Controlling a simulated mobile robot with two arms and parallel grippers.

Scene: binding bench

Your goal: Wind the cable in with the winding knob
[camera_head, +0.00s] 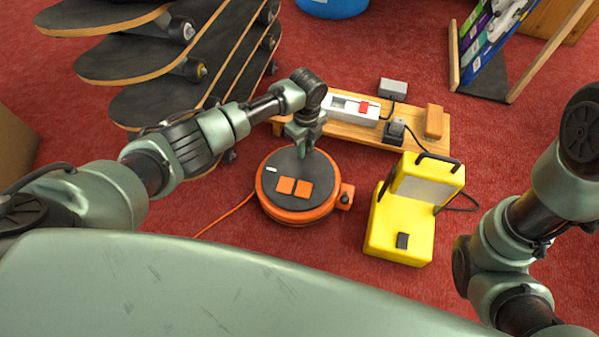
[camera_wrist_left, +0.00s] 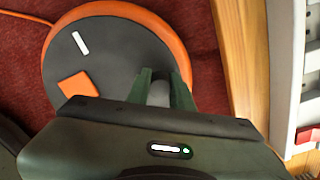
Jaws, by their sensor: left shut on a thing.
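The round orange cable reel (camera_head: 300,214) with a dark grey top lies on the red floor in the head view. Its top has two orange squares and a white mark, and it also shows in the left wrist view (camera_wrist_left: 112,57). The orange cable (camera_head: 226,215) runs from its left side towards the lower left. My left gripper (camera_head: 304,150) is over the far part of the reel's top. In the left wrist view its fingers (camera_wrist_left: 161,82) are shut on the grey winding knob (camera_wrist_left: 159,93), which they partly hide. My right arm shows at the right, its gripper out of frame.
A yellow box-shaped lamp (camera_head: 398,225) stands right of the reel. A wooden board (camera_head: 441,141) with a white power strip (camera_head: 352,108) lies just behind. Skateboards (camera_head: 130,57) are stacked at the upper left. A rack (camera_head: 487,79) stands at the upper right.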

